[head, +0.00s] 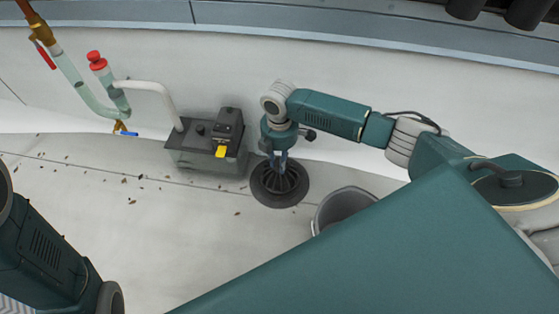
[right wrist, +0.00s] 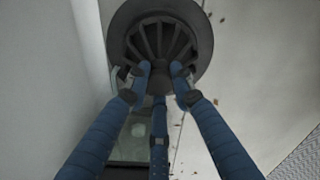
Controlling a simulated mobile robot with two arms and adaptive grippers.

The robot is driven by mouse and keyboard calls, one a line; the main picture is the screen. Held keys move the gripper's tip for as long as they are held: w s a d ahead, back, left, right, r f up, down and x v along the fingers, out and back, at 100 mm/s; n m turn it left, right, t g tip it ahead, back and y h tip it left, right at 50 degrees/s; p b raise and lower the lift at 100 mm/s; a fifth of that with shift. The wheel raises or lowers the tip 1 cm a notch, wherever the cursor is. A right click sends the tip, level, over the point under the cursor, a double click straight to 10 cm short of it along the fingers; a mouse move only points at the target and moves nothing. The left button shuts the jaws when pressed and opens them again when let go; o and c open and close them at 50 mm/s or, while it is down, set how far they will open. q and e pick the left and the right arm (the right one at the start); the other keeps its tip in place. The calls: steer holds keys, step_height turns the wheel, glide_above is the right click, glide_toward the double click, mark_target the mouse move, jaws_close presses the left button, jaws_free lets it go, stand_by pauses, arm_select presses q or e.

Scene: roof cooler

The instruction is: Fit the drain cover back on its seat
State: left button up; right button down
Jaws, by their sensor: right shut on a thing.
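The drain cover (head: 289,184) is dark and ribbed, with slots running out from its middle. In the head view it shows over a wide dark ring (head: 262,198) on the pale roof. The right wrist view also shows the cover (right wrist: 155,36) within a dark round rim. I cannot tell whether the cover touches the seat or sits slightly above it. My right gripper (head: 280,161) points down and is shut on the cover's middle. Its blue fingers (right wrist: 161,75) meet there in the right wrist view. My left arm shows at lower left, but its gripper is out of view.
A grey box with a yellow tag (head: 205,147) stands just left of the drain, with a white pipe (head: 158,92) running to it. A grey bucket (head: 341,206) stands close on the right. Red-capped pipework (head: 97,62) rises at upper left. Small debris lies scattered at left.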

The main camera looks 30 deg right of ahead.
steer(key=shift+f, duration=1.2)
stand_by(0.7)
steer(key=c, duration=1.4)
jaws_free()
steer(key=shift+o, duration=0.5)
steer(key=o, duration=0.4)
steer(key=shift+r, duration=0.1)
